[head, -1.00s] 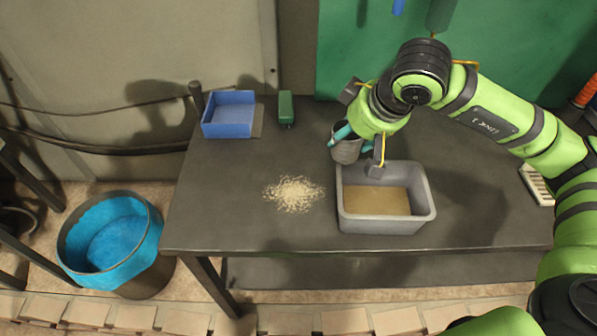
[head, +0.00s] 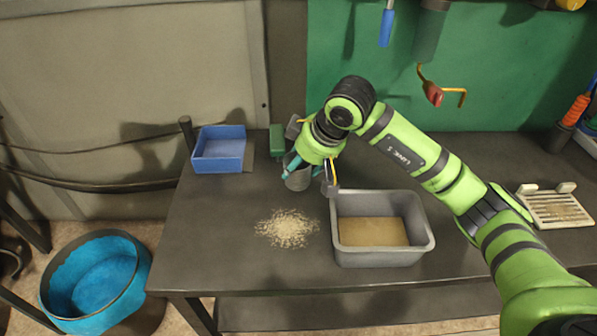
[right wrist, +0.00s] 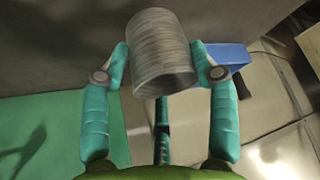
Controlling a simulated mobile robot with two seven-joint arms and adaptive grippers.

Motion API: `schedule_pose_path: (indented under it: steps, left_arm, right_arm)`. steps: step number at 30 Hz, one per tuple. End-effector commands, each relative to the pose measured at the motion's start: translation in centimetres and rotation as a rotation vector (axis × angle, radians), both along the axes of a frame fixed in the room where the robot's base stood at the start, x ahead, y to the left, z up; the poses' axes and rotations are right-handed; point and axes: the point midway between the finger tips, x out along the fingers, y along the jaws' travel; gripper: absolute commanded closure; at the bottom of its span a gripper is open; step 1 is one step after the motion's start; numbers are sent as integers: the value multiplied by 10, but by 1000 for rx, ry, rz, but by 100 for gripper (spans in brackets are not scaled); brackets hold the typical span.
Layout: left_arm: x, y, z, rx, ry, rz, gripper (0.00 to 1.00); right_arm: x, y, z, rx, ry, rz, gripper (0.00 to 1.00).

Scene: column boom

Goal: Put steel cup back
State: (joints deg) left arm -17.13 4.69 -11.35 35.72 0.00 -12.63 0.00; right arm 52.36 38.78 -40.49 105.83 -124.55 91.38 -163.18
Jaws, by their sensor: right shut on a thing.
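The steel cup (head: 298,181) is grey and ribbed. It is between the teal fingers of my right gripper (head: 302,168), behind the pale granule heap and left of the grey tub's back corner. In the right wrist view, the cup (right wrist: 160,50) sits between both fingertips of the right gripper (right wrist: 162,66), which is shut on its sides. I cannot tell whether the cup's base touches the table or hangs just above it. My left gripper is not in view.
A pale granule heap (head: 287,228) lies on the dark table (head: 225,262). The grey tub (head: 382,259) holds a tan layer. A blue bin (head: 219,150) and green box (head: 277,140) stand at the back left. A white rack (head: 553,207) is at right. Tools hang on the green board.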

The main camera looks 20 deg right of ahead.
Motion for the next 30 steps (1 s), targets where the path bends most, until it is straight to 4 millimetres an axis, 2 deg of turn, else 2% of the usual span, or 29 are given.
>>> schedule_pose_path:
  steps: [5,12,25,26,27,30]
  left_arm:
    - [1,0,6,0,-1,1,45]
    - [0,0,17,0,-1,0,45]
    - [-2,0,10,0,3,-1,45]
    - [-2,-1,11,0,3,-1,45]
    - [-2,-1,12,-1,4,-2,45]
    - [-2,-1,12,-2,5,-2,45]
  right_arm:
    - [2,6,-12,0,5,-1,80]
    - [1,5,-41,0,2,0,80]
    - [2,5,-48,-2,-2,1,80]
    - [2,5,-47,-1,-1,0,28]
    - [2,5,-47,-1,-1,0,16]
    - [2,5,-47,-1,-1,0,16]
